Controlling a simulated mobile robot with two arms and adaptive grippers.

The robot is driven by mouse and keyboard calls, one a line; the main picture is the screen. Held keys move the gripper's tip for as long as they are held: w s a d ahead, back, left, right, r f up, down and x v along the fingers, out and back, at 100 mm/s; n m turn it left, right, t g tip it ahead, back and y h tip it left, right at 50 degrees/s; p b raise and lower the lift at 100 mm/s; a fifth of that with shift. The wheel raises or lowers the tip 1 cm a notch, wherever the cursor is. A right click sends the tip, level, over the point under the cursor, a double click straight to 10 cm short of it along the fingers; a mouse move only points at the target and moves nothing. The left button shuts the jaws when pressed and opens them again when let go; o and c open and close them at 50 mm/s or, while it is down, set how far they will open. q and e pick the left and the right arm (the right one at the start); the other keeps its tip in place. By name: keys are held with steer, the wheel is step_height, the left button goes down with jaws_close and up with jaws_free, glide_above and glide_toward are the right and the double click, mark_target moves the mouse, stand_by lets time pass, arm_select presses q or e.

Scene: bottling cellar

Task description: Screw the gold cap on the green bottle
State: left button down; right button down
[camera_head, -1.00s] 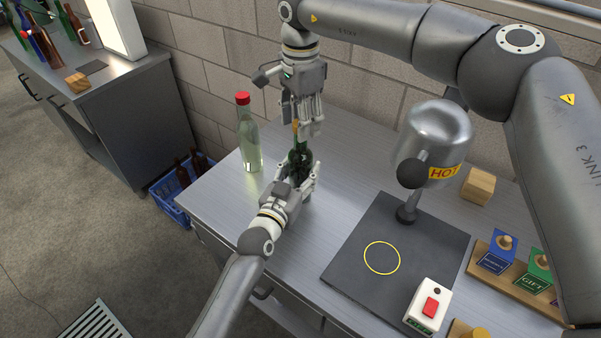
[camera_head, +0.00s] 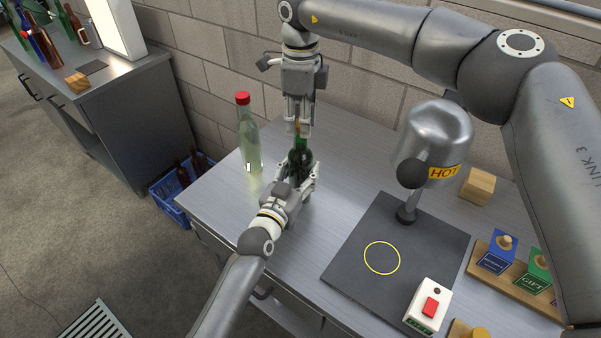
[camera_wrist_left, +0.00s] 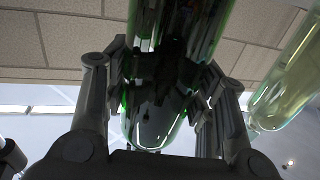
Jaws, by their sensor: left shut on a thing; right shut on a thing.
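The green bottle (camera_head: 300,150) stands upright on the metal bench. My left gripper (camera_head: 302,177) is shut around its lower body; the left wrist view shows the bottle (camera_wrist_left: 160,110) between both fingers. My right gripper (camera_head: 299,128) points straight down from above, shut at the bottle's mouth. A small gold bit, the gold cap (camera_head: 297,127), shows between its fingers at the top of the neck. The fingers hide most of the cap, so I cannot tell how far it sits on the thread.
A clear bottle with a red cap (camera_head: 248,135) stands just left of the green bottle. A heater marked HOT (camera_head: 433,145) stands on a dark mat (camera_head: 345,262) to the right. A red-button box (camera_head: 428,306) and a wooden card rack (camera_head: 515,283) are at the front right.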

steer(key=m, duration=0.9)
steer(key=shift+m, duration=0.4)
steer(key=c, duration=1.1)
jaws_free()
steer(key=shift+o, duration=0.2)
step_height(320, 180, up, 12)
arm_select(q)
steer(key=c, duration=0.5)
jaws_free()
steer(key=shift+c, duration=0.2)
